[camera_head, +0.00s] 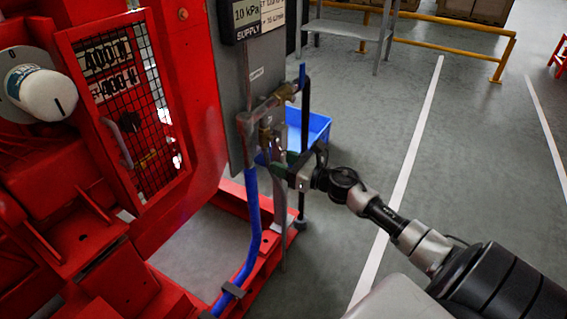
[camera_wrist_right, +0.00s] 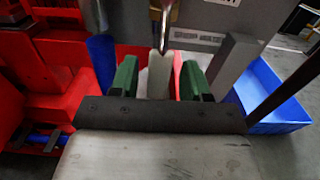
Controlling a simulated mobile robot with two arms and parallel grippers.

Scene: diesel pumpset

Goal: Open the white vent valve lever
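In the right wrist view a white lever (camera_wrist_right: 159,75) stands upright between the two green fingertips of my right gripper (camera_wrist_right: 160,80). The gripper is open, with a small gap visible between the left finger and the lever. A pink-red strip shows just right of the lever, near the right finger. In the head view my right gripper (camera_head: 283,166) is at the lower part of the vertical pipework, beside a brass valve (camera_head: 266,136). The white lever is not clearly visible there, largely hidden by the gripper and pipes. My left gripper is not in view.
A blue hose (camera_head: 251,225) hangs below. A blue bin (camera_head: 312,127) sits behind. The red machine frame (camera_head: 190,100) fills the left. Open floor lies to the right.

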